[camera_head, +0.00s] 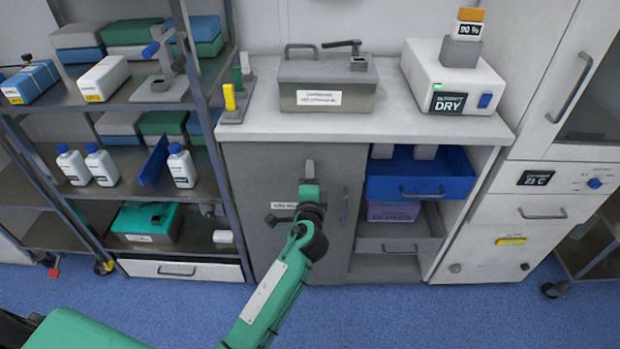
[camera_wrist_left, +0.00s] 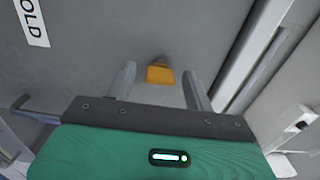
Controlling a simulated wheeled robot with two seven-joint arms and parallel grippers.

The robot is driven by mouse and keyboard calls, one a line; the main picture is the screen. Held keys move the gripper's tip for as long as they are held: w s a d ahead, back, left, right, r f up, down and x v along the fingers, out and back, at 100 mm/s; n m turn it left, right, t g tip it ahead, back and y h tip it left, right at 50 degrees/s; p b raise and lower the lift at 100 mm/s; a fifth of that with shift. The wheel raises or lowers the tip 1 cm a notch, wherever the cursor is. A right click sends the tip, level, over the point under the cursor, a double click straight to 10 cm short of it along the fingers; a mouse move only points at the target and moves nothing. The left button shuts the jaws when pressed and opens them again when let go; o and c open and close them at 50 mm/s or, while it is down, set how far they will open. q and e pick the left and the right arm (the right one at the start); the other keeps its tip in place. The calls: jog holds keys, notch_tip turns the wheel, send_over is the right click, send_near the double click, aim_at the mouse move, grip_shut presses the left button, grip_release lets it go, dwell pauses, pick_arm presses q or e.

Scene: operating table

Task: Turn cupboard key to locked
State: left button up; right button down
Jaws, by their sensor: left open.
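A small orange-yellow key (camera_wrist_left: 160,73) stands out from the grey cupboard door (camera_wrist_left: 90,35) in the left wrist view. My left gripper (camera_wrist_left: 158,78) is open, with one finger on each side of the key and a gap showing on both sides. In the head view my left gripper (camera_head: 309,182) is in front of the grey cupboard door (camera_head: 335,240) and hides the key. I cannot tell the key's exact angle. A white label with dark letters (camera_wrist_left: 33,22) is on the door. My right gripper is in neither view.
A door handle (camera_head: 345,205) is right of my left gripper. Above is a countertop (camera_head: 390,122) with a grey lidded box (camera_head: 325,75) and a white DRY unit (camera_head: 455,75). A blue drawer (camera_head: 420,187) sticks out at the right. Shelving (camera_head: 225,140) stands left.

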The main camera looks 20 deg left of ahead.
pick_arm(q)
jog(key=v, duration=1.3)
jog(key=shift+s+b, duration=0.4)
jog(key=shift+b, duration=0.05)
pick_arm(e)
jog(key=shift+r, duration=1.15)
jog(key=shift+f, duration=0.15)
